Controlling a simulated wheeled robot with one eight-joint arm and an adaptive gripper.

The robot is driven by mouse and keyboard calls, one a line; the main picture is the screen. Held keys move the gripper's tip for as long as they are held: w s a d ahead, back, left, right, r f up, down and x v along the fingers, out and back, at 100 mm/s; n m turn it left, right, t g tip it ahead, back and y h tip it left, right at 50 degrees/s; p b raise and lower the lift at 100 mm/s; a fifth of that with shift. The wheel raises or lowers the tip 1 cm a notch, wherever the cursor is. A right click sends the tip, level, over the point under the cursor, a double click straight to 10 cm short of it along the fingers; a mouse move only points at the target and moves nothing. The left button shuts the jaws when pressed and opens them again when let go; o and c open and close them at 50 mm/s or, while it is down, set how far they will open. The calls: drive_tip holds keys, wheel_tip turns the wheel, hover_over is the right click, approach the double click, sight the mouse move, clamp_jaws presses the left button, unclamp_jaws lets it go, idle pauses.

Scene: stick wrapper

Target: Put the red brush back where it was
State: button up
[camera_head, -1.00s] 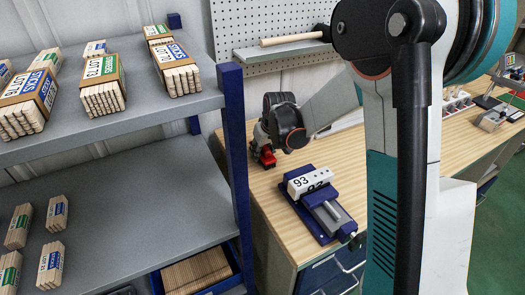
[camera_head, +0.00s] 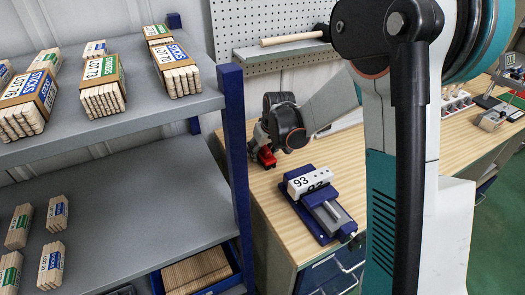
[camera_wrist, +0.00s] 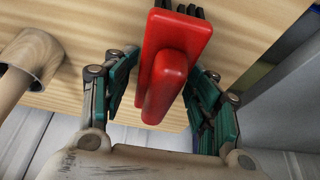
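The red brush (camera_wrist: 175,60) is between my gripper's two teal-padded fingers in the wrist view, with its red grip towards the camera and dark bristles just showing at the top edge. In the head view the brush (camera_head: 266,157) is directly under my gripper (camera_head: 262,146), low at the left back of the wooden bench top. In the wrist view my gripper (camera_wrist: 165,85) has one finger on each side of the brush. The fingertips are very close to its sides, and I cannot tell whether they press on it. Whether the bristles touch the bench is hidden.
A blue and grey vise (camera_head: 322,208) with a white block marked 93 (camera_head: 308,181) stands right of my gripper on the bench (camera_head: 265,190). A grey shelf (camera_head: 170,185) with wrapped stick bundles is at the left.

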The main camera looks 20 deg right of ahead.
drive_tip(key=p+v, duration=0.1)
drive_tip(key=v, duration=0.3)
drive_tip(key=p+v, duration=0.2)
drive_tip(key=v, duration=0.2)
drive_tip(key=p+v, duration=0.1)
drive_tip(key=v, duration=0.4)
drive_tip(key=shift+w+r, duration=0.2)
drive_tip(key=shift+w, duration=0.05)
drive_tip(key=s+r+m+t, duration=0.1)
drive_tip(key=s+r, duration=0.8)
drive_tip(key=s, duration=0.6)
drive_tip(key=s+m+t, duration=0.1)
drive_tip(key=s, duration=1.1)
drive_tip(key=shift+a+f+t+h+p, duration=0.25)
drive_tip(key=shift+a+t+h+p, duration=0.05)
drive_tip(key=shift+a+t+h, duration=0.15)
drive_tip(key=shift+s, duration=0.1)
